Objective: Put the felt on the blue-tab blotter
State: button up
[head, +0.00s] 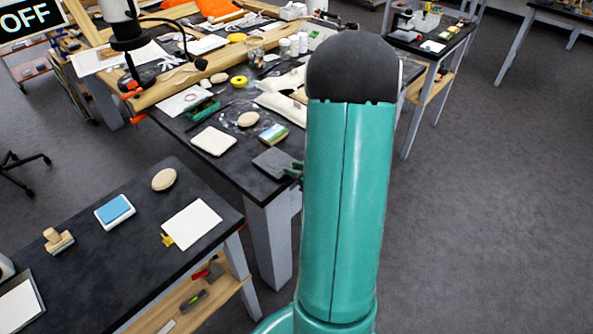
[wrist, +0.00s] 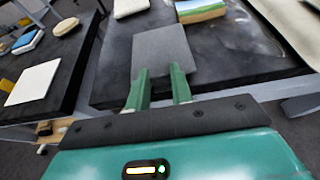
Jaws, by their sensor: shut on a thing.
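The felt appears to be a dark grey square (head: 274,162) at the near end of the long black table. In the wrist view the grey square (wrist: 162,50) lies flat, its near edge between the green fingers of my gripper (wrist: 160,82), which is shut on it. I cannot tell whether it touches the tabletop. In the head view my arm hides most of my gripper (head: 296,170). No blue tab is clear on any blotter. A white sheet with a yellow tab (head: 192,224) lies on the nearer black table; another white sheet (head: 18,305) is cut off at the left edge.
The nearer table (head: 120,268) also holds a blue pad on a white tray (head: 115,211), an oval disc (head: 164,179) and a wooden-handled stamp (head: 57,240). A white pad (head: 213,141) and a painted block (head: 273,134) are near the grey square. A floor gap separates the tables.

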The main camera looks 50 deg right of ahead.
jog(key=shift+f, duration=0.4)
jog(key=shift+f, duration=0.1)
jog(key=o, duration=0.9)
jog(key=shift+o, duration=0.2)
